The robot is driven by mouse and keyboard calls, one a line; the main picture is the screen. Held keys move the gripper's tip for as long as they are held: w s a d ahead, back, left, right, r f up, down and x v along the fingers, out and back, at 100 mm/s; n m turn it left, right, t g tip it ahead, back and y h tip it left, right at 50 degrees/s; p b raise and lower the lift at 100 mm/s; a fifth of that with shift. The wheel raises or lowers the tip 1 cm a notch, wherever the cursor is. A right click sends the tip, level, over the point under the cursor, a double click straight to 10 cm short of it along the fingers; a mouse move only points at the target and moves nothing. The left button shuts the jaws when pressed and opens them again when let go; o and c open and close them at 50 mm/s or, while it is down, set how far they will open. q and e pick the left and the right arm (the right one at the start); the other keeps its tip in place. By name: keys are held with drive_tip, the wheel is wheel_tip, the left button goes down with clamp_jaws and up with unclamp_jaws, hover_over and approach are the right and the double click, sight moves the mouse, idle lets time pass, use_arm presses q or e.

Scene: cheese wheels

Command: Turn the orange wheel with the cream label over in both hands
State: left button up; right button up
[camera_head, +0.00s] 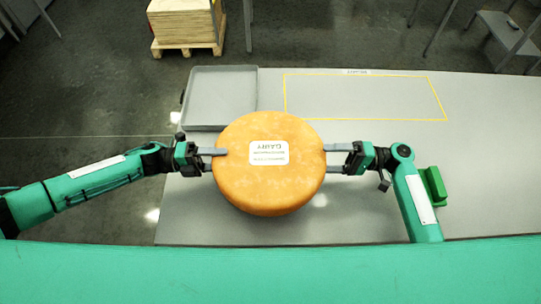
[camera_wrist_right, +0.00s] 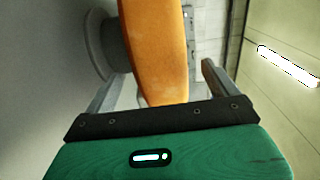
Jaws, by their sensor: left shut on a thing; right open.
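The orange wheel (camera_head: 245,185) is in the middle of the head view, its cream label (camera_head: 269,153) facing up with its print upside down. My left gripper (camera_head: 214,159) is shut on the wheel's left edge, one finger over the top face; the lower finger is partly hidden. My right gripper (camera_head: 332,158) is open at the wheel's right edge. In the right wrist view the wheel (camera_wrist_right: 160,50) stands edge-on between the spread fingers (camera_wrist_right: 158,85), with a gap to each finger.
A grey tray (camera_head: 190,98) lies at the table's back left. A yellow outline (camera_head: 360,120) marks a clear area at the back right. A green block (camera_head: 433,186) is right of my right arm. In the wrist view, a grey rounded thing (camera_wrist_right: 100,45) shows beside the wheel.

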drive_tip(key=shift+a, duration=1.45)
drive_tip(key=c, duration=1.8)
